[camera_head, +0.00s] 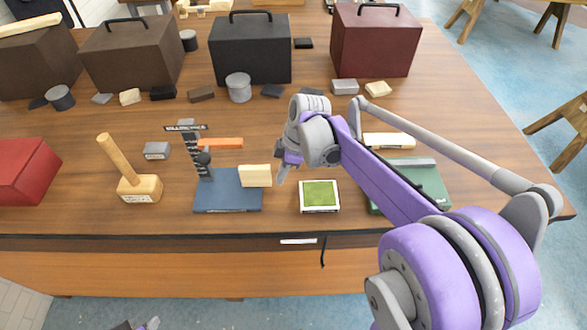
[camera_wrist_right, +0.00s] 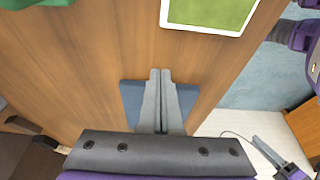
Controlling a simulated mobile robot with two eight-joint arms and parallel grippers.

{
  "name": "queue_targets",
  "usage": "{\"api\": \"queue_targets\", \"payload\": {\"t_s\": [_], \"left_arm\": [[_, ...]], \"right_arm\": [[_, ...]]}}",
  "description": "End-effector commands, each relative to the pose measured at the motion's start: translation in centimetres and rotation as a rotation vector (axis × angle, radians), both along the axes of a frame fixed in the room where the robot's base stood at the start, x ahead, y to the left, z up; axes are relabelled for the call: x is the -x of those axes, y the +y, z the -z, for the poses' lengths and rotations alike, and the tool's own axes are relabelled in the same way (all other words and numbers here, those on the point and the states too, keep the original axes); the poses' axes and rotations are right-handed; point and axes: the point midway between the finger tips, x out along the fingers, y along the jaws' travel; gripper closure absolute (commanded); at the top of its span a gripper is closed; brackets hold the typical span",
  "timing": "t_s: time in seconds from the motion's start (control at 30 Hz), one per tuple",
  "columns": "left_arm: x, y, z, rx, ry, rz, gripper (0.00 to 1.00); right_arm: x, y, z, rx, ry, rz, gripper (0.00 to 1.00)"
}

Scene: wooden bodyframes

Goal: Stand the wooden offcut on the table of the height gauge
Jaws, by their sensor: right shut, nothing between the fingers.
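The height gauge has a flat blue base (camera_head: 228,197) and a dark scale post (camera_head: 192,152) with an orange arm (camera_head: 222,143). The pale wooden offcut (camera_head: 256,175) stands on edge at the right end of that base, clear of the post, its right end reaching slightly past the base's edge in the picture. My right gripper (camera_head: 282,178) is just right of the offcut, shut and empty. In the right wrist view its closed fingers (camera_wrist_right: 160,73) cover the middle of the blue base (camera_wrist_right: 130,92) and hide the offcut. My left gripper (camera_head: 148,324) barely shows at the bottom edge.
A wooden mallet (camera_head: 140,188) and small grey block (camera_head: 156,150) are left of the gauge. A white-framed green pad (camera_head: 319,195) is right, with a green case (camera_head: 425,180) beyond. Toolboxes (camera_head: 250,50) line the back. The table's front edge is close.

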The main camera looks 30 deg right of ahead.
Motion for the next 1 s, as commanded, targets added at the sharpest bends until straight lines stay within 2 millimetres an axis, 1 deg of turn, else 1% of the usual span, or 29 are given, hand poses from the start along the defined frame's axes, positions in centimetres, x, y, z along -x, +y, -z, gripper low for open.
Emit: {"api": "queue_targets", "payload": {"t_s": [0.13, 0.47, 0.7, 1.0], "left_arm": [[-0.1, 0.0, -0.2, 0.000, -0.001, 0.000, 0.50], [0.0, 0.0, -0.1, 0.000, -0.001, 0.000, 0.50], [-0.1, 0.0, -0.2, 0.000, -0.001, 0.000, 0.50], [-0.1, 0.0, -0.2, 0.000, -0.001, 0.000, 0.50]], "right_arm": [[-0.4, 0.7, 0.0, 0.000, 0.000, 0.000, 1.00], [-0.5, 0.8, 0.0, 0.000, 0.000, 0.001, 1.00], [-1.6, 2.5, 0.0, 0.000, 0.000, -0.001, 1.00], [-1.5, 2.5, 0.0, 0.000, 0.000, 0.001, 1.00]]}}
